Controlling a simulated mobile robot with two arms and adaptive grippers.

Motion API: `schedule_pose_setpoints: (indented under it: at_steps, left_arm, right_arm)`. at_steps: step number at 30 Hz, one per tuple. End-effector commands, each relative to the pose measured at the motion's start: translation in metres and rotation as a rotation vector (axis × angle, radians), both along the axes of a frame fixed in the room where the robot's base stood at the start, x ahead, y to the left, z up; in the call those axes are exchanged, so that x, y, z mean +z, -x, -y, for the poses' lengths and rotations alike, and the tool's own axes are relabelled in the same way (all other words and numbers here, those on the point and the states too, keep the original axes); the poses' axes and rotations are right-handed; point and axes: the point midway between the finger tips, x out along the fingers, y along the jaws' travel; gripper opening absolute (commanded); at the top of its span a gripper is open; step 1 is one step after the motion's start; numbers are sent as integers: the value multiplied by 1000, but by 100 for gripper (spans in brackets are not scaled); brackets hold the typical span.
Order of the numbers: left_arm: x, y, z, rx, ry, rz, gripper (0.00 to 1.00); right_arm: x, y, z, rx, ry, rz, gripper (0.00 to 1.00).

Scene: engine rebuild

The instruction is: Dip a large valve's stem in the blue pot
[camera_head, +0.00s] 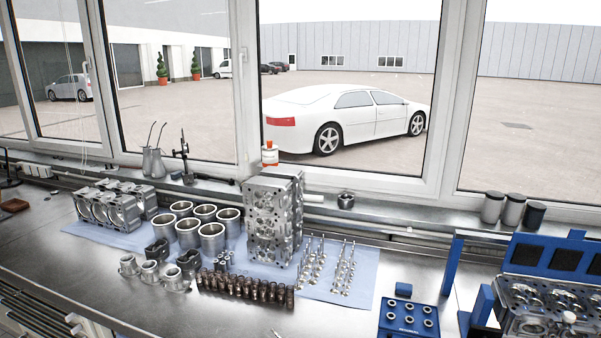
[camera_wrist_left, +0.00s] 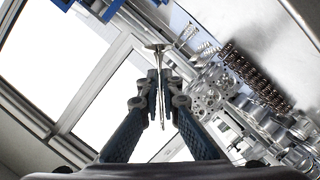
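In the left wrist view my left gripper (camera_wrist_left: 161,88) is shut on the stem of a metal valve (camera_wrist_left: 157,47). The valve's wide flat head sticks out beyond the fingertips and its thin stem runs back between the fingers. In the head view my left gripper is not seen; a small thin metal tip (camera_head: 277,333) shows at the bottom edge, too little to identify. A small blue container (camera_head: 403,290), possibly the blue pot, stands on the bench right of the cloth; its inside cannot be made out. More valves (camera_head: 343,270) stand in rows on the cloth. My right gripper is in neither view.
A blue block with holes (camera_head: 408,318) sits in front of the small blue container. A blue frame (camera_head: 550,255) with an engine part stands at the right. The cylinder head (camera_head: 272,220), liners (camera_head: 212,237) and springs (camera_head: 245,288) crowd the blue cloth (camera_head: 362,289). Front bench is clearer.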

Motion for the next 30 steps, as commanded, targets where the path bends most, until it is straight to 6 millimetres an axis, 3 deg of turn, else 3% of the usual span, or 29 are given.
schedule_pose_setpoints:
  at_steps: [15,26,30]
  left_arm:
    - [0,0,1,-1,-681,222,0]
    - [0,0,0,0,-728,238,0]
    - [-12,1,-2,22,-731,227,0]
  right_arm:
    - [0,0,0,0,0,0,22]
    - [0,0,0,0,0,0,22]
    - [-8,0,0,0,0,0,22]
